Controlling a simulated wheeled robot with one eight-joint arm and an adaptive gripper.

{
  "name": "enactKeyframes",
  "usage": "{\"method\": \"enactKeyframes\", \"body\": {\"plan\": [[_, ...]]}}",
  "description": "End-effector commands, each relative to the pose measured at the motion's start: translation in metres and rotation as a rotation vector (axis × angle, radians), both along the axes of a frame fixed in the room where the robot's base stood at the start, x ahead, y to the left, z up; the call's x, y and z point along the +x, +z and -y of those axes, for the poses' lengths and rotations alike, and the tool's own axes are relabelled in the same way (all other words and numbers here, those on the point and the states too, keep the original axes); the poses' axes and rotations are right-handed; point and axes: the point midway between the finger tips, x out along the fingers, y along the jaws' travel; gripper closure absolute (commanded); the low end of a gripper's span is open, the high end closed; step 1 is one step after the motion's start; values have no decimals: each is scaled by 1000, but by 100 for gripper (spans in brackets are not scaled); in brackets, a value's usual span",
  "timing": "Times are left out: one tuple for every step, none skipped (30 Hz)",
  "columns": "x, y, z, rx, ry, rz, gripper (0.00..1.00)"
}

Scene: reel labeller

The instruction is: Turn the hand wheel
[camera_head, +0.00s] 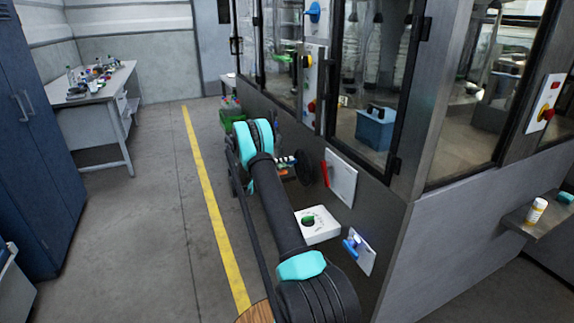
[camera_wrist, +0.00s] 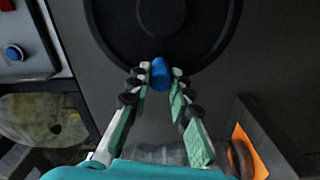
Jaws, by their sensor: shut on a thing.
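The hand wheel (camera_wrist: 205,40) is a black disc with a raised rim, at the top of the wrist view, mounted on a dark panel. A blue handle knob (camera_wrist: 160,75) sits near its lower rim. My gripper (camera_wrist: 160,82) is shut on this knob, one finger on each side. In the head view the wheel (camera_head: 305,168) shows as a dark disc on the machine's side, and my gripper (camera_head: 289,160) reaches it from the left. The knob is hard to make out there, and my arm covers part of the panel.
A white box with a green round button (camera_head: 318,224) and a plate with a blue lever (camera_head: 352,245) stick out near my arm. A red handle on a white panel (camera_head: 341,178) is right of the wheel. Open floor (camera_head: 150,220) lies left.

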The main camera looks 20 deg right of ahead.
Motion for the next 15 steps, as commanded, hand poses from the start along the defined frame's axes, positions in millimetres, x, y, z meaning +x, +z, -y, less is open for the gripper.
{"method": "enactKeyframes", "body": {"plan": [[-2, -7, -1, 13, -4, 2, 100], [-2, -7, -1, 13, -4, 2, 100], [-2, -7, -1, 13, -4, 2, 100], [-2, -7, -1, 13, -4, 1, 100], [-2, -7, -1, 13, -4, 1, 100], [-2, -7, -1, 13, -4, 1, 100], [-2, -7, -1, 13, -4, 1, 100], [-2, -7, -1, 13, -4, 1, 100], [-2, -7, -1, 13, -4, 1, 100], [-2, -7, -1, 13, -4, 1, 76], [-2, -7, 0, 13, -4, 1, 73], [-2, -6, 0, 12, -3, 1, 68], [-2, -6, 0, 12, -3, 1, 64], [-2, -6, 0, 11, -3, 1, 60], [-2, -5, 0, 11, -3, 1, 59]]}}
